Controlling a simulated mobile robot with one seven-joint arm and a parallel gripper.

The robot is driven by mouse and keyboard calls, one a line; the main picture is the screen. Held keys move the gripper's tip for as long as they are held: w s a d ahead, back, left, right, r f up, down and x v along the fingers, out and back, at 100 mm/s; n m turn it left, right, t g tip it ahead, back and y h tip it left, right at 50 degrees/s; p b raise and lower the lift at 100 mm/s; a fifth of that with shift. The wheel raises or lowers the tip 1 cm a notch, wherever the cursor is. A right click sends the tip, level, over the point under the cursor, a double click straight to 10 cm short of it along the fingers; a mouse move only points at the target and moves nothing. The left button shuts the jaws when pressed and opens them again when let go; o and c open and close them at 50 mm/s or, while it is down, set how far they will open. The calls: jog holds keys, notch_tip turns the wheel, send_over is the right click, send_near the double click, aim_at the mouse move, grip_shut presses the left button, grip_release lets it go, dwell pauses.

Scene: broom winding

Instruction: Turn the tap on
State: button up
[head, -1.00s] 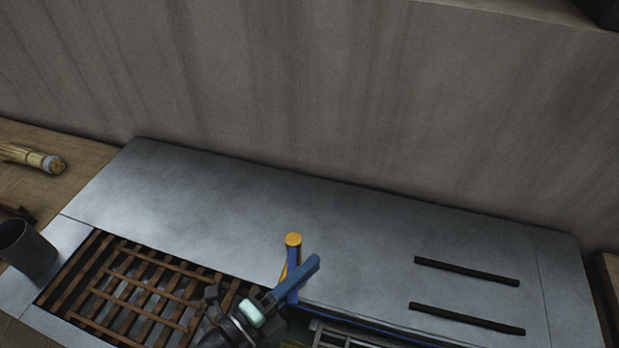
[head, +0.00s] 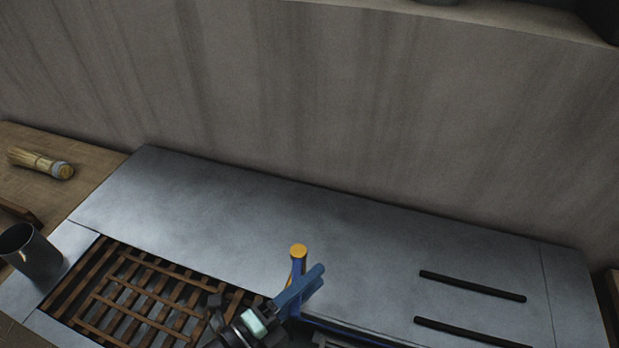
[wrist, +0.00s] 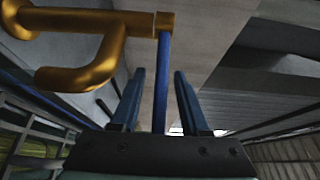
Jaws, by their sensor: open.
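The tap shows in the wrist view as a brass pipe with a curved spout (wrist: 95,65) and a blue lever (wrist: 162,85) hanging from its end. In the head view only its round brass top (head: 298,251) and part of the blue lever show, at the front edge of the metal counter. My gripper (wrist: 158,78) is open. Its two blue fingers stand on either side of the blue lever in the wrist view, apart from it. My gripper (head: 318,277) also shows in the head view, overlapping the tap, which it partly hides.
The grey metal counter (head: 230,210) has a slatted wooden rack (head: 150,290) set in at left and two black bars (head: 472,286) at right. A dark mug (head: 32,255) and a straw brush (head: 40,163) are at far left. A wall (head: 330,110) rises behind.

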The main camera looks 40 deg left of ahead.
jog(key=s+a+b, duration=0.2)
jog(key=s+b, duration=0.1)
jog(key=s, duration=1)
jog(key=shift+w, duration=0.1)
